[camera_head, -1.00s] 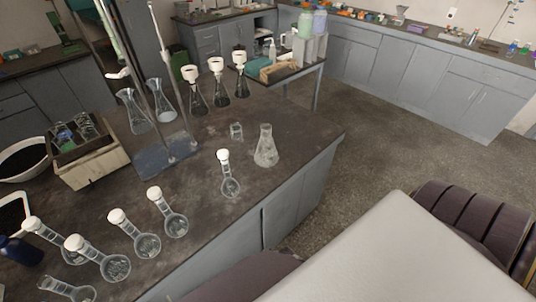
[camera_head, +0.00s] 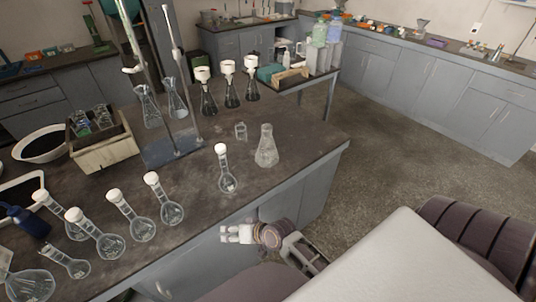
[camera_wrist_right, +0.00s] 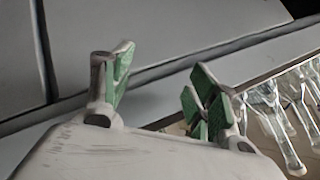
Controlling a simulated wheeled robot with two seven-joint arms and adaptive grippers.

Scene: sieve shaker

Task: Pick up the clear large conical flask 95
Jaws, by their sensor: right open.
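The clear large conical flask (camera_head: 266,148) stands upright on the dark bench top near its right corner in the head view. My right gripper (camera_head: 224,234) is in front of the bench's grey side, lower in the picture than the flask and apart from it. In the right wrist view its two green-padded fingers (camera_wrist_right: 160,95) are spread apart with nothing between them. The flask cannot be told apart for sure in the wrist view. My left gripper is not in view.
A round flask with a white stopper (camera_head: 227,170) stands left of the conical flask, and a small glass beaker (camera_head: 240,131) behind it. Several stoppered round flasks line the bench's front edge.

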